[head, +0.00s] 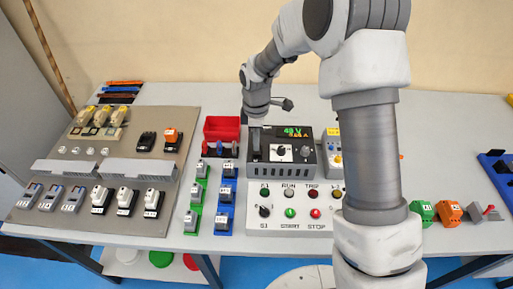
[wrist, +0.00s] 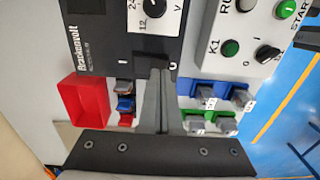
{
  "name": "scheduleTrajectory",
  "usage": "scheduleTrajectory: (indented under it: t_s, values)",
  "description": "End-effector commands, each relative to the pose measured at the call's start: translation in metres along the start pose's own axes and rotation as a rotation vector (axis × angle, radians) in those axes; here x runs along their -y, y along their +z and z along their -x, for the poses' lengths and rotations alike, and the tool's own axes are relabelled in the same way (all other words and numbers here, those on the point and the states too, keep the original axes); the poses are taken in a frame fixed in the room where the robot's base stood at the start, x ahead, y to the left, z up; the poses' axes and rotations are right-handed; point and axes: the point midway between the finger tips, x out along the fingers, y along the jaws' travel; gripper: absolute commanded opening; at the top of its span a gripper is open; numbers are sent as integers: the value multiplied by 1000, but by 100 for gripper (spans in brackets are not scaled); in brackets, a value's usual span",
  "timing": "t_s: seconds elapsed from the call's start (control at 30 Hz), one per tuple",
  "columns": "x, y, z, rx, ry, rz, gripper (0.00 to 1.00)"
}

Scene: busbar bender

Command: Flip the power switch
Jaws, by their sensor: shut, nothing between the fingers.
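The black bench power supply (head: 283,154) stands on the table at centre. Its display (head: 297,131) is lit with green and orange digits, above a white-faced knob. The wrist view shows its front panel (wrist: 110,45), marked "Brackenvolt". My gripper (wrist: 160,73) is shut and empty. Its fingertips lie over the panel's near edge in the wrist view, beside a small white mark. In the head view my gripper (head: 255,150) points down at the supply's left side. I cannot make out the power switch; the fingers may hide it. Contact is unclear.
A red bin (head: 222,129) stands left of the supply. Green and blue terminal-block rows (head: 226,195) lie in front of it. A white control box (head: 291,207) with knobs and buttons is just below the supply. A grey component panel (head: 120,165) fills the left.

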Motion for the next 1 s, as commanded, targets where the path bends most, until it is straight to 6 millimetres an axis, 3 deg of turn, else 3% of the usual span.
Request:
scheduleTrajectory:
  t_s: [1.0]
  values:
    - [0,0,-10,0,0,0,0]
